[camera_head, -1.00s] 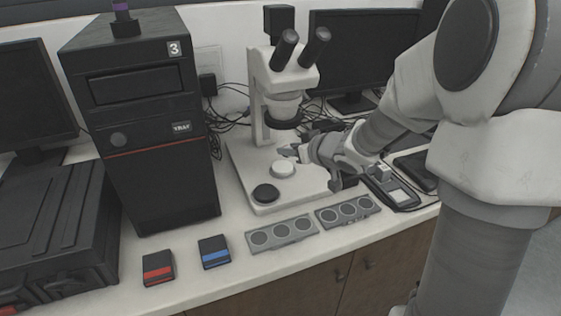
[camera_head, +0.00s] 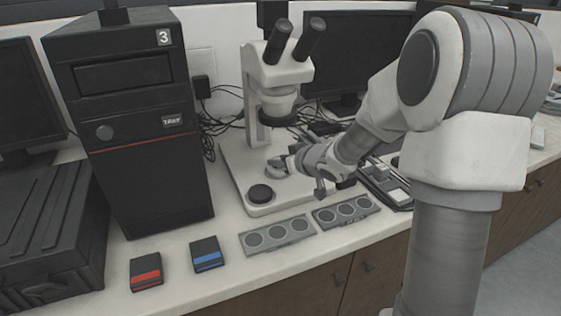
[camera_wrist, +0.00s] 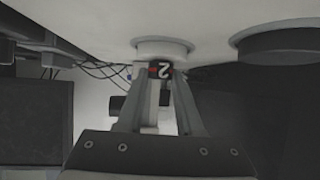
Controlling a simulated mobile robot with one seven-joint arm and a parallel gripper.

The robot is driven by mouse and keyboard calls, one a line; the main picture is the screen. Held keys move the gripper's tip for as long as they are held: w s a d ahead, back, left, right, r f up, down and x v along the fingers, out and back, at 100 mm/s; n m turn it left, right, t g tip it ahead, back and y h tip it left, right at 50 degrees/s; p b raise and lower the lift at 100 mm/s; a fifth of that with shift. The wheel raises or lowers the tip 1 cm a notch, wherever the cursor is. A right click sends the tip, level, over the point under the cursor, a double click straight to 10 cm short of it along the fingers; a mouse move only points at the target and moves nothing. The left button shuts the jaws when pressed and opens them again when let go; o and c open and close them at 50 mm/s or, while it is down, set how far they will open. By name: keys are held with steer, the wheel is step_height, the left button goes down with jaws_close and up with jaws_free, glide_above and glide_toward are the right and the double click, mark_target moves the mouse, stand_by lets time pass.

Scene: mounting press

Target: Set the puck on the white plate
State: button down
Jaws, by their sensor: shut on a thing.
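My gripper (camera_head: 284,163) is at the base of the microscope, shut on a small dark puck (camera_wrist: 160,70) with a "2" and a red mark. The white plate (camera_head: 274,173) is a low round disc on that base, partly hidden behind the gripper in the head view. In the wrist view, the white plate (camera_wrist: 163,44) lies right by the fingertips and the puck overlaps its edge in the picture. I cannot tell whether the puck touches it. A black round plate (camera_head: 260,194) lies in front; it also shows in the wrist view (camera_wrist: 280,40).
The microscope (camera_head: 277,75) rises behind the gripper. Two grey trays with round wells (camera_head: 276,236) (camera_head: 345,209) lie in front. A red-striped box (camera_head: 146,272) and a blue-striped box (camera_head: 207,254) lie front left. A tall black machine (camera_head: 127,120) stands left.

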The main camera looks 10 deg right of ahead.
steer(key=shift+f, duration=0.25)
steer(key=c, duration=0.6)
jaws_free()
steer(key=shift+r, duration=0.1)
steer(key=shift+o, duration=0.2)
steer(key=shift+r, duration=0.1)
steer(key=shift+s+d+r, duration=0.1)
steer(key=shift+s+r, duration=0.05)
steer(key=shift+r, duration=0.1)
steer(key=p+v, duration=0.4)
steer(key=v, duration=0.7)
steer(key=shift+s+p, duration=0.3)
